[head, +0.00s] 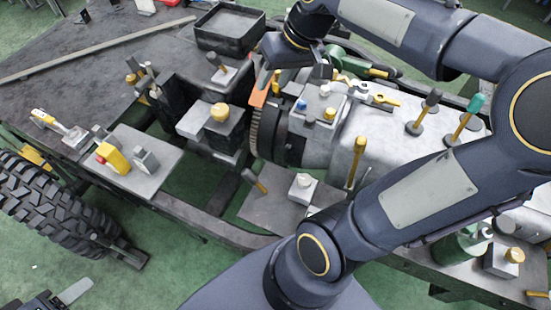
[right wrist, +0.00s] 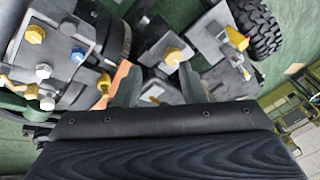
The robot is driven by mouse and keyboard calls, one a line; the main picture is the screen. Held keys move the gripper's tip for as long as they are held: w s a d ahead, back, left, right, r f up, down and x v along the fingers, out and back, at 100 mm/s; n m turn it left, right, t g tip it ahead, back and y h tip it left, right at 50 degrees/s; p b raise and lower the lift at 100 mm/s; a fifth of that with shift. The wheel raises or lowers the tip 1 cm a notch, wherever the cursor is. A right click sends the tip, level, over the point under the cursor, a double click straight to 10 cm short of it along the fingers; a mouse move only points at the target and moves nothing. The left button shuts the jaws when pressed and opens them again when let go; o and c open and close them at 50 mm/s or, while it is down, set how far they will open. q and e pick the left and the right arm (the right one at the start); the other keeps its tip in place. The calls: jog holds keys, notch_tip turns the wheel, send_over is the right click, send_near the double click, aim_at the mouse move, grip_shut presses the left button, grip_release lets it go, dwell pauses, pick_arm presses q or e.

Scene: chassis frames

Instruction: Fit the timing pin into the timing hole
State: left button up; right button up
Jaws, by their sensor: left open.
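Several upright pin-like tools stand around the grey housing: one teal-topped (head: 467,118), one dark-topped (head: 424,110) and one yellow (head: 356,162). I cannot tell which is the timing pin. The timing hole cannot be made out; a toothed flywheel (head: 254,133) with an orange plate (head: 261,88) above it sits at the housing's left end. My right gripper (head: 272,80) is over the flywheel, by the orange plate. In the right wrist view its fingers (right wrist: 158,80) are apart, with nothing seen held between them. My left gripper (head: 68,296) is open at the bottom left, partly out of frame.
A black tray (head: 230,27) stands at the back. A grey block with a yellow knob (head: 220,113) is left of the flywheel. A plate with a yellow block (head: 112,158) lies further left, near a large tyre (head: 50,205). My right arm covers part of the housing.

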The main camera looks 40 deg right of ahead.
jog(key=s+a+f+t, duration=0.1)
jog(key=s+a+f, duration=0.2)
jog(key=s+a, duration=0.2)
jog(key=s+a+f+y, duration=0.1)
jog(key=s+a+f, duration=0.3)
jog(key=s, duration=0.3)
jog(key=shift+s+a+n+t, duration=0.3)
jog(key=shift+a+n+t, duration=0.1)
